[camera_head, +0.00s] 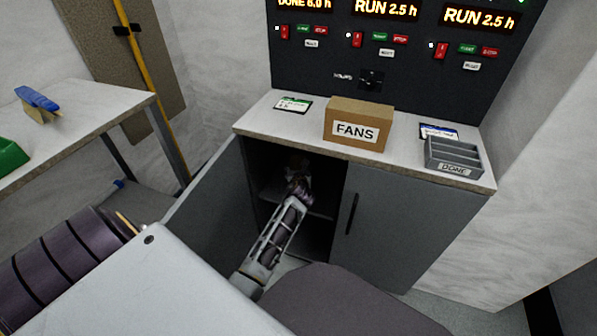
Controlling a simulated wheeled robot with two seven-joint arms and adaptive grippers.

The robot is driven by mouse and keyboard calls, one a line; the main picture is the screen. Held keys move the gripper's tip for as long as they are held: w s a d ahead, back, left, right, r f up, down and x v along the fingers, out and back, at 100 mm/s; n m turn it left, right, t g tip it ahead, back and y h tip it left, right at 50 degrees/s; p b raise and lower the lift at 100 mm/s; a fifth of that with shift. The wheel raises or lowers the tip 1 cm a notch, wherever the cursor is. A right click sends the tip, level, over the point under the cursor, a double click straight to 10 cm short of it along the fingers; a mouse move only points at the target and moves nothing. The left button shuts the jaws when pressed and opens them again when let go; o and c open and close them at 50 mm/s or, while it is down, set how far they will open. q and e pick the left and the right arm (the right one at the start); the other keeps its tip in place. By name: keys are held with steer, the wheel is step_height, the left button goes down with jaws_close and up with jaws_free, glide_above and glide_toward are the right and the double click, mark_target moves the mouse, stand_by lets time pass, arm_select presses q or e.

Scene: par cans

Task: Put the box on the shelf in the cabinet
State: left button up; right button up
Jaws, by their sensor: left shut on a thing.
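The cabinet (410,220) stands ahead with its left door (215,200) swung open and its right door closed. Inside the dark opening is a shelf (322,213). My left arm reaches into the opening, and my left gripper (298,172) is inside, above the shelf. It is shut on a small brownish thing (296,160), which is mostly hidden by the gripper and shadow; I cannot tell whether it touches the shelf. A cardboard box labelled FANS (372,112) sits on the cabinet top. My right gripper is out of view.
A grey tray labelled DONE (455,170) and two cards, one green (293,104) and one blue (438,132), are on the cabinet top. A table (75,120) with a blue-handled brush (38,98) is at left.

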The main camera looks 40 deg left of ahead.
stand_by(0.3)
arm_select(q)
steer(key=o, duration=1.7)
steer(key=shift+f, duration=0.1)
steer(key=shift+c, duration=0.2)
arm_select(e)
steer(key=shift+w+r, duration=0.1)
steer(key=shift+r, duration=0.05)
arm_select(q)
steer(key=shift+s+r, duration=0.1)
steer(key=shift+r, duration=0.1)
steer(key=shift+s+d+r+p, duration=0.2)
steer(key=shift+s+d+p, duration=0.1)
steer(key=shift+s+d, duration=0.1)
steer(key=p+v, duration=0.3)
steer(key=v, duration=0.7)
steer(key=shift+s+d+p, duration=0.15)
steer(key=shift+s+p, duration=0.15)
steer(key=shift+p, duration=0.1)
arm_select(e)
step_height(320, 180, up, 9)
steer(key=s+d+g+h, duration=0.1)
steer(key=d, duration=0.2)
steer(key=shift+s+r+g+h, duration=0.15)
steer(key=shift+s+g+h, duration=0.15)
